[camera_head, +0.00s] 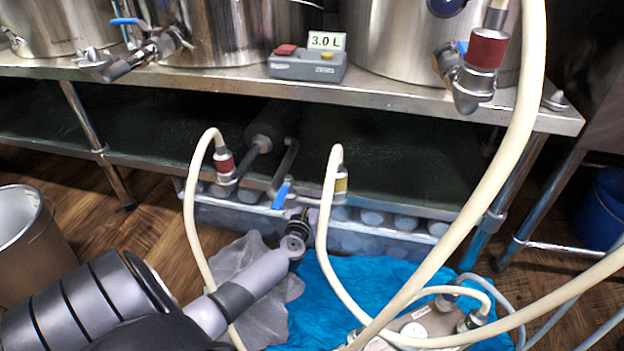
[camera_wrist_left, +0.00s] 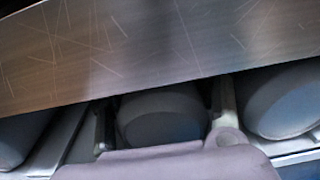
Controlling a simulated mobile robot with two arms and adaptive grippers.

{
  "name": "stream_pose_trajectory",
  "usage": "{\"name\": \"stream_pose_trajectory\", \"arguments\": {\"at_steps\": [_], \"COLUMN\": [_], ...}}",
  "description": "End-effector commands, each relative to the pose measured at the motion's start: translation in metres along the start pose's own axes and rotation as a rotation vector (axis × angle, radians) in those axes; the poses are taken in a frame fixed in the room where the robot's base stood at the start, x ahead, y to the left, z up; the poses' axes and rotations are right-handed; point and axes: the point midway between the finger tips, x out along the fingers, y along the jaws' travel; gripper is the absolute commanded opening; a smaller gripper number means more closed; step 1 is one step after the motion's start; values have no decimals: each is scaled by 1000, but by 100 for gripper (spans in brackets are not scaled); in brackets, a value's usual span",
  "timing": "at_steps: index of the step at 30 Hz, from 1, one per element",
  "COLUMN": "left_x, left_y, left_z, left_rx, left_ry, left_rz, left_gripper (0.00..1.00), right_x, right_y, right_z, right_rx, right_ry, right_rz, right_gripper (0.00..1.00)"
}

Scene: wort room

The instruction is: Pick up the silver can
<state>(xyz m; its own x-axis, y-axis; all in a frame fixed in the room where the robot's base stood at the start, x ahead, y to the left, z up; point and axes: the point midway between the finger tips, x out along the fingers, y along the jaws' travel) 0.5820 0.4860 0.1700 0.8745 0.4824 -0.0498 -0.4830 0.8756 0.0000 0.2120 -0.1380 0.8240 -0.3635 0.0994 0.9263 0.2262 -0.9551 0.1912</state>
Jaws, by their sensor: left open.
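My left gripper (camera_head: 299,214) reaches in from the lower left to the front of the low rack under the steel table. In the left wrist view my open left gripper (camera_wrist_left: 163,115) has one finger on each side of a round grey can-like end (camera_wrist_left: 160,122). I cannot tell whether the fingers touch it. Several similar round, blue-grey ends line the rack; one shows to the right of my gripper (camera_head: 372,217). I cannot tell which of them is the silver can. My right gripper is not in view.
The steel table edge (camera_wrist_left: 120,50) hangs close over the gripper. Pale hoses (camera_head: 325,240) loop on both sides of my arm. A blue-handled valve (camera_head: 283,194) is just above. A blue cloth (camera_head: 345,285) and grey plastic (camera_head: 245,262) cover the floor in front.

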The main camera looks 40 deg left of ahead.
Motion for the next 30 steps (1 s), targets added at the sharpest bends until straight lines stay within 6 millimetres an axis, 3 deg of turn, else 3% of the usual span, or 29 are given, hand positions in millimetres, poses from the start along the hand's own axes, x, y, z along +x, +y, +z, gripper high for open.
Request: {"name": "stream_pose_trajectory", "arguments": {"at_steps": [7, 16, 25, 30], "left_x": [2, 2, 1, 1], "left_y": [0, 0, 0, 0], "left_z": [0, 0, 2, 13], "left_rx": [1, 0, 0, -1], "left_ry": [1, 1, 1, 1], "left_rz": [0, 0, 0, -1], "left_gripper": [58, 39, 39, 39], "right_x": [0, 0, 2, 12], "right_y": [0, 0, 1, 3], "right_z": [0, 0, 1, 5], "right_rx": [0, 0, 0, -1], "right_ry": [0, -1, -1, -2], "right_rz": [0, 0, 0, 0], "right_gripper": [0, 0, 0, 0]}}
